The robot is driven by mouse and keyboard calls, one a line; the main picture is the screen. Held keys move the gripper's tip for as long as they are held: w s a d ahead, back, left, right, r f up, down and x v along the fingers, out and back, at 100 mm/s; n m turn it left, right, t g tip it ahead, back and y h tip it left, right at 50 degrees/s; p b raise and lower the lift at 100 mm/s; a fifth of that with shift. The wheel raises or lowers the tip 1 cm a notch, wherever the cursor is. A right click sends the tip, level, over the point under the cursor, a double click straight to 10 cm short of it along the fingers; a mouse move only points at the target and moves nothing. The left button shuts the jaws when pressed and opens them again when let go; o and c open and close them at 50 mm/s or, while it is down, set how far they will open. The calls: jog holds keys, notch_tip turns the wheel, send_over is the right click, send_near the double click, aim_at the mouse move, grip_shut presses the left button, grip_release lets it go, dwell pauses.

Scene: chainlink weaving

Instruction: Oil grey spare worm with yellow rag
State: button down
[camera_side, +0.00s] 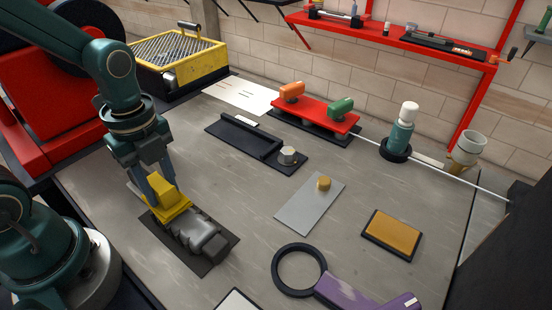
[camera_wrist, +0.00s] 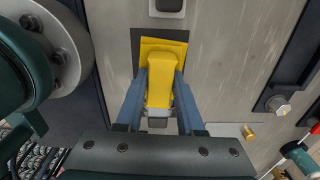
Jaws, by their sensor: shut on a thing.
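My gripper (camera_side: 163,190) points down at the left of the bench, its blue-grey fingers shut on the yellow rag (camera_side: 172,208). In the wrist view the yellow rag (camera_wrist: 162,75) sits between the two fingers (camera_wrist: 160,88). The grey spare worm (camera_side: 203,236) lies on a dark mat (camera_side: 218,266), right beside the rag in the side view. In the wrist view the worm is mostly hidden.
A purple-handled ring tool (camera_side: 300,270) lies at the front. A grey plate with a brass knob (camera_side: 300,215), a framed tan pad (camera_side: 391,234) and a dark rail fixture (camera_side: 240,140) are further right. A green bottle (camera_side: 399,137) stands at the back. Bare bench lies between them.

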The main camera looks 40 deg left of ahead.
jog(key=shift+d+f, duration=0.3)
jog(key=shift+d, duration=0.2)
jog(key=shift+d+r, duration=0.1)
jog(key=shift+d, duration=4.2)
jog(key=shift+a, duration=5.8)
notch_tip(320, 180, up, 7)
jog(key=shift+d+f, duration=0.1)
jog(key=shift+r, duration=0.65)
